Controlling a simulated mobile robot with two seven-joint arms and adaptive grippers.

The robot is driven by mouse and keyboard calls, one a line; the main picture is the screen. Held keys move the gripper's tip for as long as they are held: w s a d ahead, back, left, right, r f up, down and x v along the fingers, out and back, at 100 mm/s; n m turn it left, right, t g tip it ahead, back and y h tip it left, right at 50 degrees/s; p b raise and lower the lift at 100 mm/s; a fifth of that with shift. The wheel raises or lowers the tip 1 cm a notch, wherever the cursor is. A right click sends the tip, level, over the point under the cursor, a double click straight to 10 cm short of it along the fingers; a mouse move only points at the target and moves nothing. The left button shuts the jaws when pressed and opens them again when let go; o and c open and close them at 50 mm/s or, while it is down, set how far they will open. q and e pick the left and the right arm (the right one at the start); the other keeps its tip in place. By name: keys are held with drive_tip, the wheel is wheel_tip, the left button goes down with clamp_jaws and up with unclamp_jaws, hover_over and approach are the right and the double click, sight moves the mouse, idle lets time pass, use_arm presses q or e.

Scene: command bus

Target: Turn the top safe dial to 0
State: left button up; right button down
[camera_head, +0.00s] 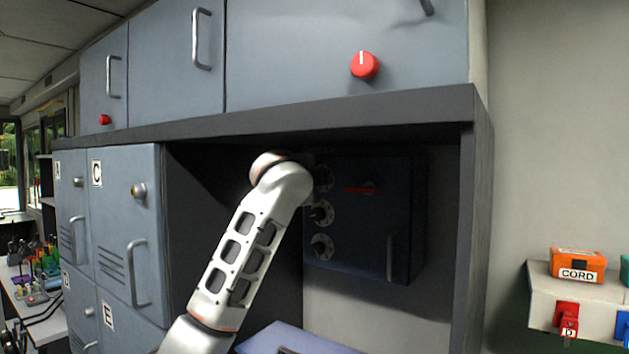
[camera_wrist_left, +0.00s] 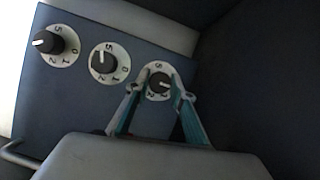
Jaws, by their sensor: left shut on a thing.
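The dark blue safe (camera_head: 362,235) is inside the open bay, with three dials in a column on its left side. My left arm reaches up to the top dial (camera_head: 323,178), and its wrist hides my left gripper in the head view. In the left wrist view the top dial (camera_wrist_left: 158,70) is the rightmost one, a dark knob on a white numbered disc. The teal fingers of my left gripper (camera_wrist_left: 159,88) are shut on its knob. The fingers cover part of the numbers. The number at its pointer is not clear. My right gripper is not in view.
The middle dial (camera_head: 321,213) and bottom dial (camera_head: 321,247) stand clear below. The safe has a red label or mark (camera_head: 362,188) and a vertical handle (camera_head: 390,258). A dark shelf edge (camera_head: 300,118) overhangs the bay, and side walls close it in.

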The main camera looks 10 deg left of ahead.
use_arm(q)
drive_tip(key=o, duration=1.1)
drive_tip(key=s, duration=1.2)
drive_tip(key=shift+r, duration=0.35)
